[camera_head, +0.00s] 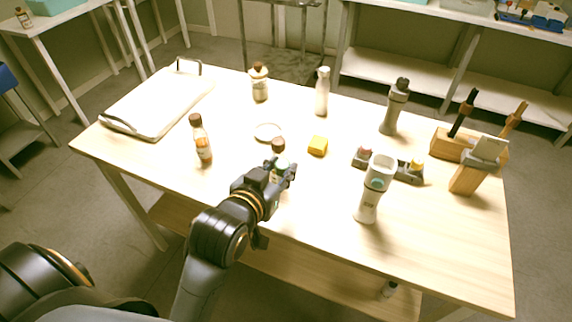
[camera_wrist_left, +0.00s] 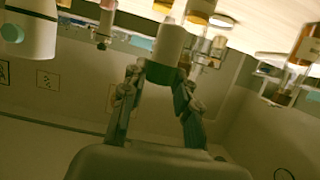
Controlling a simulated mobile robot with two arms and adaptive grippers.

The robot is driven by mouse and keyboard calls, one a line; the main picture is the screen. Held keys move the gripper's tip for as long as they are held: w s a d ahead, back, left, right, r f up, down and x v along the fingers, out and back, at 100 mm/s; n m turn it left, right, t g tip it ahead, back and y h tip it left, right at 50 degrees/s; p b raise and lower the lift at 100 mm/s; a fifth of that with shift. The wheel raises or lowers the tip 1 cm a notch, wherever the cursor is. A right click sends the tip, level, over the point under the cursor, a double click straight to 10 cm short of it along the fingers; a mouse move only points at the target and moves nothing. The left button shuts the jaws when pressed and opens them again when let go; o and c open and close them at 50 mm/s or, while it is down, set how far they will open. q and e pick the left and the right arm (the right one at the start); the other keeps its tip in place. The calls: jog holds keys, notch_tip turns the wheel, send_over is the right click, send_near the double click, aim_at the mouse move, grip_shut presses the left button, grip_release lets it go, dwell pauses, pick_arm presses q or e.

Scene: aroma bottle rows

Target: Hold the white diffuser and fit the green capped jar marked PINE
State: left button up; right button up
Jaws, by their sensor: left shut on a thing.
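My left gripper (camera_head: 281,173) is shut on a small pale jar (camera_head: 279,158) with a dark cap, near the front middle of the table. In the left wrist view the gripper (camera_wrist_left: 161,80) holds this jar (camera_wrist_left: 169,45) between its fingers, and the cap looks dark green. I cannot read its label. The white diffuser (camera_head: 369,200) stands upright at the front right, with an open top and a teal spot. It also shows at the upper left of the left wrist view (camera_wrist_left: 32,38). The jar and diffuser are apart. My right gripper is not in view.
An amber bottle (camera_head: 201,141) stands left of my gripper. A yellow block (camera_head: 318,146), a small round dish (camera_head: 268,131) and a dark holder (camera_head: 407,174) lie behind. A white tray (camera_head: 160,104) sits at left, a wooden tool block (camera_head: 445,146) at right.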

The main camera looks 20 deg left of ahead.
pick_arm(q)
jog(key=shift+w+d+r, duration=0.15)
jog(key=shift+w+d, duration=0.1)
jog(key=w+d+r+m+g+h, duration=0.2)
jog(key=w+d+r+m+h, duration=0.1)
jog(key=d, duration=0.5)
jog(key=w+d+r+m+g+h, duration=0.2)
jog(key=d+r+m+h, duration=0.4)
jog(key=d+r, duration=0.3)
jog(key=shift+w+d+h, duration=0.2)
jog(key=shift+w+h, duration=0.2)
jog(key=shift+w, duration=0.3)
